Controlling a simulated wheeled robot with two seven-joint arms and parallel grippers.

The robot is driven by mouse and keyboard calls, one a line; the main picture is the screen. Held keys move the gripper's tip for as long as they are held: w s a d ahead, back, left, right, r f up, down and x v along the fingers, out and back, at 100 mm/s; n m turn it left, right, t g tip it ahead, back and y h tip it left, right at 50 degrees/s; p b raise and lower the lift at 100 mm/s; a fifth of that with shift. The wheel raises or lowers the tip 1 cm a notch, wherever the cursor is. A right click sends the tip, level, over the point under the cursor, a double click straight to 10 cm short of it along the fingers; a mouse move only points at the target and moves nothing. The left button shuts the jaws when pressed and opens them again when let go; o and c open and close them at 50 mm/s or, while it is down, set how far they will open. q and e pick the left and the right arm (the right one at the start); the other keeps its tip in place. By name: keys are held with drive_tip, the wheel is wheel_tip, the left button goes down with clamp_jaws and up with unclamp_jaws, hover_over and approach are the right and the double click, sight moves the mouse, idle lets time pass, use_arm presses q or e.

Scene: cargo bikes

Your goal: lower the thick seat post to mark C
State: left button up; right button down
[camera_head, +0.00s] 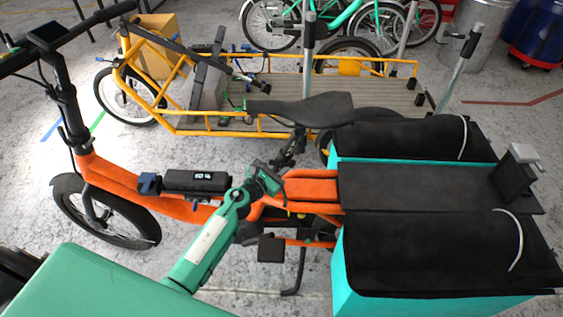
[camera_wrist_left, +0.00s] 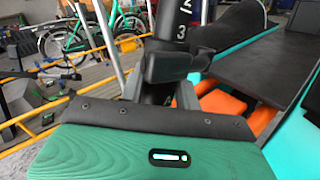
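An orange cargo bike (camera_head: 125,180) stands across the head view, with a black saddle (camera_head: 305,108) above its frame. Its dark seat post (camera_head: 293,145) runs down from the saddle and is partly hidden by the saddle and my gripper. In the left wrist view the post (camera_wrist_left: 183,22) carries white marks "2" and "3"; no mark C is visible. My left gripper (camera_head: 264,178) is low beside the post. In the wrist view a black block (camera_wrist_left: 172,62) covers the post just below the "3"; I cannot tell whether the fingers grip anything. My right gripper is not in view.
Black-topped turquoise panniers (camera_head: 342,280) flank the bike's black rear rack (camera_head: 420,186). A yellow cargo bike (camera_head: 200,125) with a flat bed stands behind. Turquoise bikes (camera_head: 340,15) and a metal bin (camera_head: 483,35) are farther back. A black battery-like box (camera_head: 197,183) sits on the orange frame.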

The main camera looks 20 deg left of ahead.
use_arm(q)
drive_tip(key=o, duration=0.3)
drive_tip(key=shift+s, duration=0.1)
drive_tip(key=shift+s+a, duration=0.15)
drive_tip(key=shift+s, duration=0.15)
drive_tip(key=b+v, duration=0.2)
drive_tip(key=v, duration=1.1)
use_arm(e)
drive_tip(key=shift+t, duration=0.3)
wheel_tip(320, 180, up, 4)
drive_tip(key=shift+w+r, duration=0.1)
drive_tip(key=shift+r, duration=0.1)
